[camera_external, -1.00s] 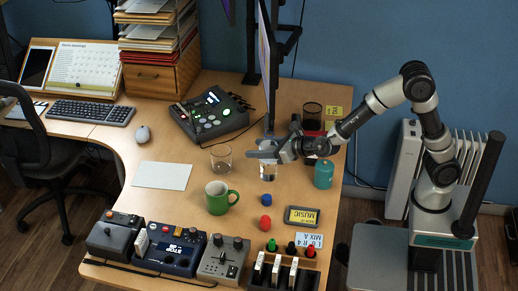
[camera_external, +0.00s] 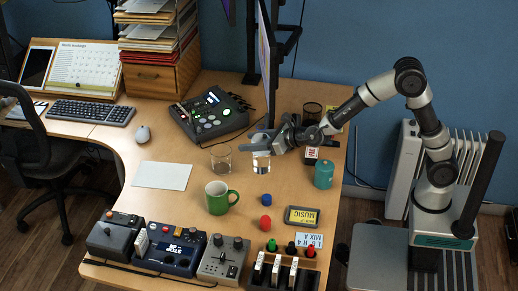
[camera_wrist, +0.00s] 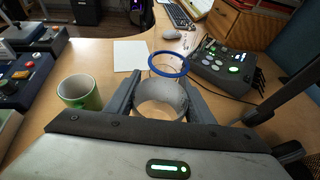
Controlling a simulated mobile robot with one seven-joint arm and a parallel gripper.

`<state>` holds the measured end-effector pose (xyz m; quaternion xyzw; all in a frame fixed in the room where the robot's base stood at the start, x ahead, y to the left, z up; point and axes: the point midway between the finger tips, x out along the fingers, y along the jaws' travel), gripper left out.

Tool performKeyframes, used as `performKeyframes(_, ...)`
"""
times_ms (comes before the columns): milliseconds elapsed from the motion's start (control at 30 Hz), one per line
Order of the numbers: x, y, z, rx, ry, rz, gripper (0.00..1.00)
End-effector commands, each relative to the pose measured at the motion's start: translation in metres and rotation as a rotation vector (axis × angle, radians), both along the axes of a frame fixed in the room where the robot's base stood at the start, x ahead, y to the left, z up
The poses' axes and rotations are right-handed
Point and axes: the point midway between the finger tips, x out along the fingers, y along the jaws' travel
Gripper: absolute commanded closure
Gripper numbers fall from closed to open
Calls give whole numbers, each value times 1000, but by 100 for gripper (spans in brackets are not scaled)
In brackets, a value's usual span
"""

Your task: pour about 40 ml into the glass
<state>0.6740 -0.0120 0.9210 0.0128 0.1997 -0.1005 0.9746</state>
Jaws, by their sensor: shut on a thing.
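The clear glass (camera_external: 221,158) stands on the desk, left of my gripper in the external view. My gripper (camera_external: 262,146) is shut on a clear vessel (camera_external: 261,162), which looks nearly upright. In the wrist view the held vessel (camera_wrist: 160,100) sits between my two fingers (camera_wrist: 160,92), its round wall showing. Just beyond it in that view, a clear shape with a blue rim (camera_wrist: 185,68) appears to be the glass. The held vessel is apart from the glass in the external view. The liquid level is too small to tell.
A green mug (camera_external: 218,197) stands in front of the glass. A mixer panel (camera_external: 210,113) lies behind it and a monitor (camera_external: 267,65) rises close to my gripper. A teal canister (camera_external: 324,174) stands to the right. White paper (camera_external: 162,175) lies flat at left.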

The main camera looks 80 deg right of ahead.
Motion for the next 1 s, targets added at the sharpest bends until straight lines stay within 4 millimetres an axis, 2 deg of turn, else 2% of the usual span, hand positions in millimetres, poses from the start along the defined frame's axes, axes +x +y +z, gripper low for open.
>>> performKeyframes(167,39,-20,9,4,-4,9,83)
performKeyframes(300,72,-45,21,13,-12,20,83)
performKeyframes(500,106,-79,32,15,-16,27,83)
performKeyframes(733,123,-111,35,15,-15,18,83)
performKeyframes(1000,128,-120,36,14,-15,17,83)
